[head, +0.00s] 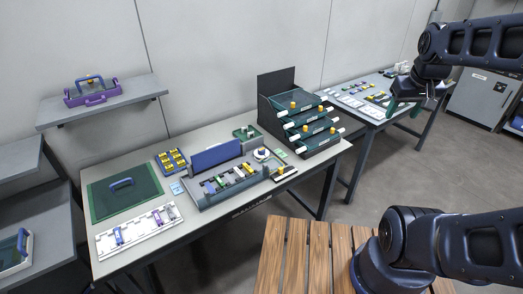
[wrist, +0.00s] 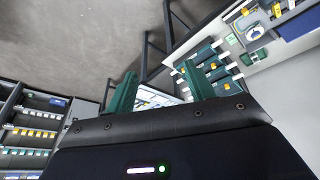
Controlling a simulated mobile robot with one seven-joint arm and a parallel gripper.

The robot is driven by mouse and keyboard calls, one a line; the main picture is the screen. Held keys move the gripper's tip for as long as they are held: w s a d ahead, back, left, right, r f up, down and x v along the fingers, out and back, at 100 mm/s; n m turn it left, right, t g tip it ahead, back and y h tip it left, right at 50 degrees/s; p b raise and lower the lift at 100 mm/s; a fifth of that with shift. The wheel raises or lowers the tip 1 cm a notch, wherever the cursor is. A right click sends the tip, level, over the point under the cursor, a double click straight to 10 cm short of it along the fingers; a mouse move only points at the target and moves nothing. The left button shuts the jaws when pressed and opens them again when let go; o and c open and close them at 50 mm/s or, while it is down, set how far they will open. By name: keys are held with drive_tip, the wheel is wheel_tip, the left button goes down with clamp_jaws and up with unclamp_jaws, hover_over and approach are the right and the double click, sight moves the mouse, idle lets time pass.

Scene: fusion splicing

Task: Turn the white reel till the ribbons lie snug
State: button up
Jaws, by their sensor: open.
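In the wrist view the reel (wrist: 255,33) shows small at the upper right. The ribbons cannot be made out at this size. My gripper (head: 408,104) is far to the right of the reel, raised near the second table. In the wrist view its two green fingers (wrist: 160,90) stand wide apart with nothing between them.
A dark rack with green trays (head: 305,118) stands right of the reel. A green mat (head: 124,190), a white strip tray (head: 138,231) and a blue block with yellow parts (head: 172,161) lie left. The second table (head: 388,112) holds small parts. A wooden slatted surface (head: 310,255) is in front.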

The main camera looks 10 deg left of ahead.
drive_tip(key=w+a+f+n+g, duration=0.1)
drive_tip(key=w+a+n, duration=0.65)
drive_tip(key=w, duration=0.45)
drive_tip(key=n+g, duration=0.3)
drive_tip(key=n, duration=1.3)
hover_over(262, 149)
wheel_tip(262, 149, down, 25)
wheel_tip(262, 149, down, 10)
drive_tip(key=shift+s+a+f, duration=0.1)
drive_tip(key=shift+a+f, duration=0.05)
drive_tip(key=shift+m, duration=0.25)
drive_tip(key=c, duration=1)
